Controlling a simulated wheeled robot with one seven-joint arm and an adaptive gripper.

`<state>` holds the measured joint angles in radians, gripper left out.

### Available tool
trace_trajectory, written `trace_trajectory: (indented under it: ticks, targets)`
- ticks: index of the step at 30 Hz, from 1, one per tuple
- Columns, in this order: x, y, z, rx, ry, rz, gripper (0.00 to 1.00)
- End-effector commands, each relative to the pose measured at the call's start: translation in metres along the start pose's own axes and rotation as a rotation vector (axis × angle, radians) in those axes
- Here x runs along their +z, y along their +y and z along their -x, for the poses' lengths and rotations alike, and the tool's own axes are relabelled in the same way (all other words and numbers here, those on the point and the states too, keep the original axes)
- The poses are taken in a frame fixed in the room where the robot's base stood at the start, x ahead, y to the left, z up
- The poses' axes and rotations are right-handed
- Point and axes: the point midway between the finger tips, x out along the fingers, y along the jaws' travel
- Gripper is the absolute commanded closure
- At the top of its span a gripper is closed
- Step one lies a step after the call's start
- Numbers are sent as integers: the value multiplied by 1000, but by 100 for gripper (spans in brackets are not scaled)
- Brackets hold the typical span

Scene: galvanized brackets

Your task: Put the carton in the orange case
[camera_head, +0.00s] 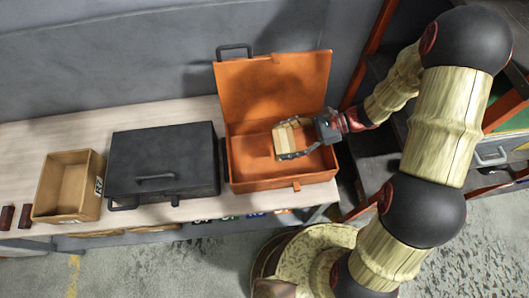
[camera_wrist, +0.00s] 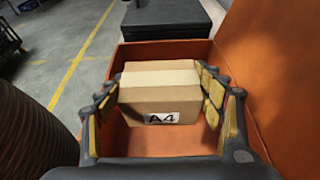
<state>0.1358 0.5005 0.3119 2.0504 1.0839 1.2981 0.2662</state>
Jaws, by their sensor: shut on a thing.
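The orange case (camera_head: 238,169) stands open on the bench, its lid raised against the wall side. My gripper (camera_head: 288,140) is over the case's opening, coming in from the right, and is shut on the carton (camera_head: 283,141). In the wrist view, the carton (camera_wrist: 160,90) is a brown box with a pale tape strip and an "A4" label, between the two fingers of my gripper (camera_wrist: 160,100). The walls of the orange case (camera_wrist: 165,50) surround it in that view. I cannot tell whether the carton touches the case floor.
A closed black case (camera_head: 165,160) stands left of the orange case; it also shows in the wrist view (camera_wrist: 165,18). An open cardboard box (camera_head: 68,187) and two small dark blocks (camera_head: 15,217) are farther left on the pale bench (camera_head: 115,115). Shelving (camera_head: 490,155) stands at right.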

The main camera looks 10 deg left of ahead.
Motion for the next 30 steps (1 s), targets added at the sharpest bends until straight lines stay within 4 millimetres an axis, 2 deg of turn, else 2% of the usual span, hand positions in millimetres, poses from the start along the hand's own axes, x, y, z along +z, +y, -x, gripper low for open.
trace_trajectory:
  ticks: [1, 3, 10, 20, 25, 30]
  targets:
    - [-2, -1, -14, 6, -1, 0, 64]
    - [-3, -4, -31, 6, 0, 0, 64]
    - [-26, -12, -72, 3, -1, 0, 64]
    - [-38, -16, -93, 1, 0, 0, 64]
    - [-62, -16, -104, 0, 0, -3, 64]
    - [-66, -17, -106, -1, 0, 2, 64]
